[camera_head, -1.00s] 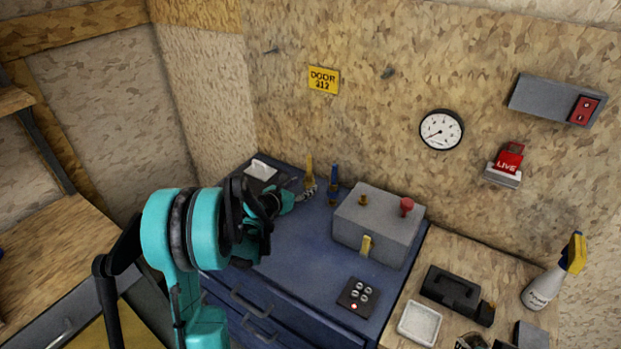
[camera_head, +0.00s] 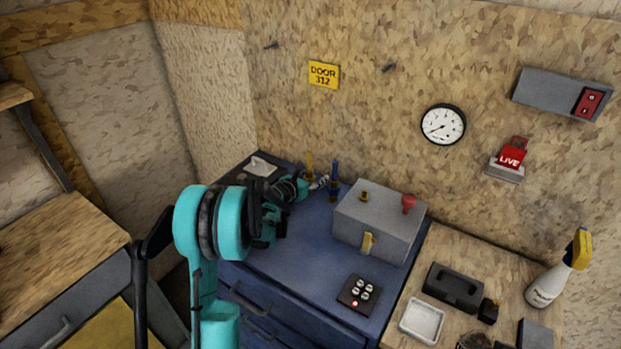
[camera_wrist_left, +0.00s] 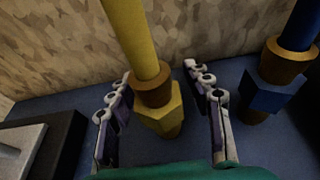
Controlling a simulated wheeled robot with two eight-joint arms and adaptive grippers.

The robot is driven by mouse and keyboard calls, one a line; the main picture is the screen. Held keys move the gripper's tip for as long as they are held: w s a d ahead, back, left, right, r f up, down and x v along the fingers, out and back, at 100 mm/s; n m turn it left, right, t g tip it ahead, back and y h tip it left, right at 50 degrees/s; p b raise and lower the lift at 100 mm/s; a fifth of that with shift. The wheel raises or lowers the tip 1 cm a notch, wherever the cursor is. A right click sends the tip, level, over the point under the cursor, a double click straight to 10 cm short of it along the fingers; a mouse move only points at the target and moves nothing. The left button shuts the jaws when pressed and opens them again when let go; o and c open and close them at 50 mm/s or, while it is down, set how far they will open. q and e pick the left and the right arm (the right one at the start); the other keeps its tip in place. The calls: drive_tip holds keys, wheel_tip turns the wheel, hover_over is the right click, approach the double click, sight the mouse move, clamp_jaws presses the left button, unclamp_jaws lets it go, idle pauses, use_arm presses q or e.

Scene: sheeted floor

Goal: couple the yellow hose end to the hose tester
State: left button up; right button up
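The yellow hose end (camera_head: 310,168) stands upright at the back of the blue bench. In the left wrist view the yellow hose end (camera_wrist_left: 152,92) has a brass collar and a yellow hex part. My left gripper (camera_head: 321,182) is open at it, with one finger on each side and visible gaps. In the wrist view the left gripper (camera_wrist_left: 160,76) holds nothing. The grey box (camera_head: 375,228), apparently the hose tester, sits to the right, with a brass port (camera_head: 364,196) and red knob (camera_head: 408,204) on top. My right gripper is out of view.
A blue hose end (camera_head: 334,178) stands close to the right of the yellow one. A dark box with a white top (camera_head: 259,167) is at the left. A button pad (camera_head: 358,294) lies in front of the grey box. The bench middle is clear.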

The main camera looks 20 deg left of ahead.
use_arm(q)
clamp_jaws()
drive_tip(key=shift+r, duration=0.15)
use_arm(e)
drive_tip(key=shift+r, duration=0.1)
use_arm(q)
wheel_tip(320, 180, up, 8)
drive_tip(key=p, duration=0.5)
drive_tip(key=shift+r, duration=0.15)
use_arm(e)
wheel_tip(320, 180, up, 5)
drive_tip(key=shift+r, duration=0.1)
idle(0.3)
use_arm(q)
drive_tip(key=c, duration=0.9)
unclamp_jaws()
clamp_jaws()
